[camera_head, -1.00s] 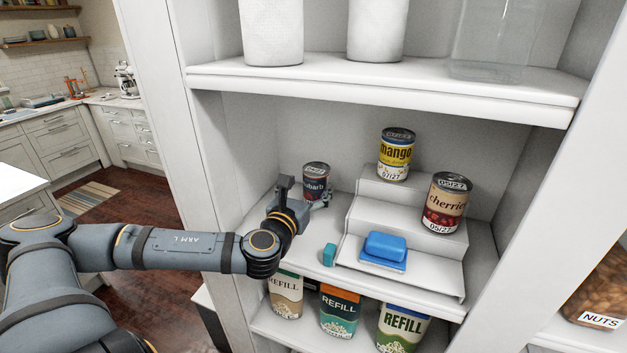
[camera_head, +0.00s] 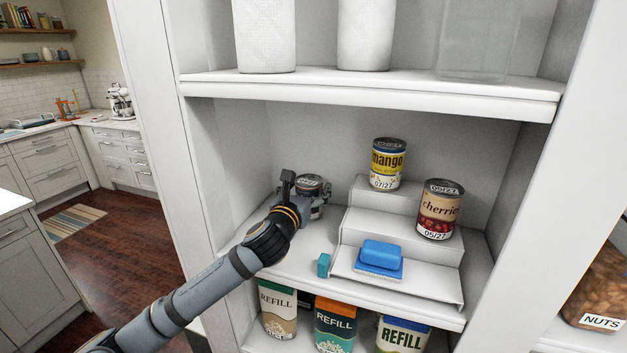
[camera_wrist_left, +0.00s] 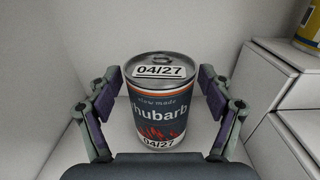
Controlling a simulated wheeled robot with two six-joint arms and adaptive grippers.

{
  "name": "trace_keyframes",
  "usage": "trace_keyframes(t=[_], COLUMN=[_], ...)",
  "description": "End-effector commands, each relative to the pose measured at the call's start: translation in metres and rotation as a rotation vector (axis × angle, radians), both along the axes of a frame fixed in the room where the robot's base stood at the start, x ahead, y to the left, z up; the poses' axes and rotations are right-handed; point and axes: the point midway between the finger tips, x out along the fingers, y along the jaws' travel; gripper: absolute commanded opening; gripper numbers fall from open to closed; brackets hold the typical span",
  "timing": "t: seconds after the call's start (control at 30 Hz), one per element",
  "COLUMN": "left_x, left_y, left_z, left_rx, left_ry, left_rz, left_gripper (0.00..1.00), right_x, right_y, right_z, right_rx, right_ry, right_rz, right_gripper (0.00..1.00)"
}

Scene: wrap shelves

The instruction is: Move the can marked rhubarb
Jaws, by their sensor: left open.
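The rhubarb can (camera_head: 315,185) stands upright on the middle shelf, left of the white steps, partly hidden behind my left gripper (camera_head: 303,200) in the head view. In the left wrist view the can (camera_wrist_left: 156,105) has a dark label reading "hubarb", with the first letter cut off, and "04/27" on its lid and lower edge. The open fingers of my left gripper (camera_wrist_left: 160,108) stand on either side of it, with a gap visible on each side. My right gripper is not in view.
A small teal block (camera_head: 323,265) lies near the shelf's front edge. The upper shelf (camera_head: 370,90) is overhead.

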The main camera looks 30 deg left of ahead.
Motion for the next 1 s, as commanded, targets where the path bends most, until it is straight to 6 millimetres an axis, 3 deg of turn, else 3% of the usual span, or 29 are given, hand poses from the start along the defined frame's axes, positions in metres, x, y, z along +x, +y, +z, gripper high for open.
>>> trace_keyframes(t=[0.3, 0.7, 1.0], left_x=[0.038, 0.044, 0.044], left_y=[0.01, 0.011, 0.011], left_z=[0.002, 0.0, 0.0], left_rx=[-0.002, 0.002, 0.002], left_ry=[0.001, 0.001, 0.001], left_rz=[0.001, 0.0, 0.0], left_gripper=[0.8, 0.79, 0.38], right_x=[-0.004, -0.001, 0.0], right_y=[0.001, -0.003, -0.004], right_z=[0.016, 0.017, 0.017], right_rx=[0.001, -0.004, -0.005], right_ry=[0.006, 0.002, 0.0], right_rz=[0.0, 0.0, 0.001], right_gripper=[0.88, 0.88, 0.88])
